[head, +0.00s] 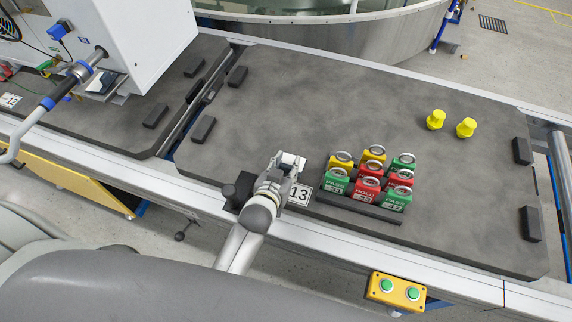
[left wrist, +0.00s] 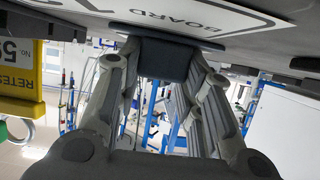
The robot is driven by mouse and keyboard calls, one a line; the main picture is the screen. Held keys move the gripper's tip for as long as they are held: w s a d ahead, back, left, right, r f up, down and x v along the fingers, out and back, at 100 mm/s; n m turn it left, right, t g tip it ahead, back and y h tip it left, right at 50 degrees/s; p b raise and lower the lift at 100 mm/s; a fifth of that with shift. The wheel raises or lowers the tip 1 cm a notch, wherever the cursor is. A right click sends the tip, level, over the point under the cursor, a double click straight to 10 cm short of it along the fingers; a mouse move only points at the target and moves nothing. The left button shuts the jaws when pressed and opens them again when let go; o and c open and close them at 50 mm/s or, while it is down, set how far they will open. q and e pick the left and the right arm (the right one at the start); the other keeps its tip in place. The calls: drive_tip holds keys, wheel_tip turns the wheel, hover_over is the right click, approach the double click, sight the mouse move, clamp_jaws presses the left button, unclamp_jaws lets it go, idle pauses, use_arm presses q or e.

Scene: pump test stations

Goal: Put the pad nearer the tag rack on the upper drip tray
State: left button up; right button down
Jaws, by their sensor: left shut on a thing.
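My left gripper (head: 290,164) is at the front of the grey board, beside the number 13 plate and left of the tag rack. In the left wrist view its fingers (left wrist: 165,62) are shut on a small dark block (left wrist: 165,60). The block is mostly hidden in the head view, and I cannot tell for sure that it is a pad. The tag rack (head: 358,209) is a dark bar with several green, red and yellow tags standing at it. No drip tray can be made out. My right gripper is not in view.
Two yellow knobs (head: 436,120) stand at the board's right. Dark blocks (head: 237,76) sit near the board's edges. A white machine (head: 130,40) stands on the left board. A yellow box with green buttons (head: 396,291) is at the front rail. The board's middle is clear.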

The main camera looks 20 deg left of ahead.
use_arm(q)
drive_tip(key=shift+f, duration=0.1)
drive_tip(key=o, duration=1)
